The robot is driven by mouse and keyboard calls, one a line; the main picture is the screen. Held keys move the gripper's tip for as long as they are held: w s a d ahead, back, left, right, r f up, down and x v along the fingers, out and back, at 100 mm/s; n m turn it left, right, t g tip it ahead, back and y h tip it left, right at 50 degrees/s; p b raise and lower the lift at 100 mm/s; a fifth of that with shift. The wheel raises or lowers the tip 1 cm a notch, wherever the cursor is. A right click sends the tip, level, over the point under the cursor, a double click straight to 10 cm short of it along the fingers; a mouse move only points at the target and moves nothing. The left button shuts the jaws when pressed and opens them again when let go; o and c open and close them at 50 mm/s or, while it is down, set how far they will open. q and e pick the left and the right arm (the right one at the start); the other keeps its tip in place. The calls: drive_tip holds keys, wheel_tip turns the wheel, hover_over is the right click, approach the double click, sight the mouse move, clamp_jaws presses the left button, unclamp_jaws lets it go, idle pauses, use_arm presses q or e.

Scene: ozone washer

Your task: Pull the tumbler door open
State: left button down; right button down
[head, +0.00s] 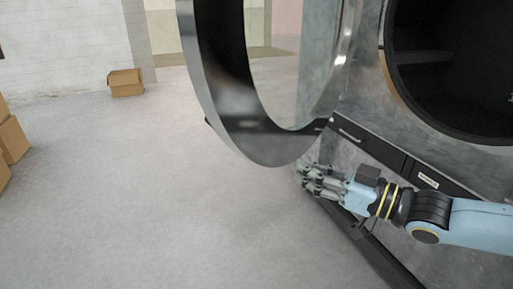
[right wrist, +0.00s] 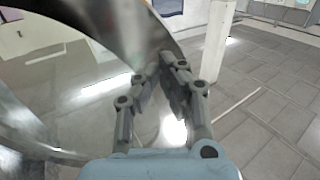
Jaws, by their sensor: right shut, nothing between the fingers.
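The tumbler door (head: 233,95) is a large round metal ring with a glass middle. It stands swung out from the machine, left of the dark round drum opening (head: 460,60). My right gripper (head: 303,178) is just below the lower right part of the door rim in the head view, shut with nothing between its fingers. In the right wrist view the fingers (right wrist: 168,72) come together in front of the curved, shiny door (right wrist: 75,85). I cannot tell whether they touch it. My left gripper is not in view.
The machine's lower front has a dark panel with a handle (head: 350,136) and a label (head: 428,180), close to my right arm. A cardboard box (head: 125,83) stands by the back wall, and more boxes (head: 12,138) are at the left edge. The grey floor between is clear.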

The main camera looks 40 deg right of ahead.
drive_tip(key=b, duration=0.3)
approach(245, 148)
drive_tip(key=w, duration=0.1)
drive_tip(key=p+x, duration=0.2)
drive_tip(key=x, duration=0.3)
drive_tip(key=shift+w+a+r, duration=0.1)
drive_tip(key=shift+a+r, duration=0.1)
drive_tip(key=shift+a, duration=0.05)
drive_tip(key=shift+w+a+f+p, duration=0.15)
drive_tip(key=shift+w+a+p, duration=0.05)
drive_tip(key=shift+w+p, duration=0.2)
drive_tip(key=shift+w, duration=0.1)
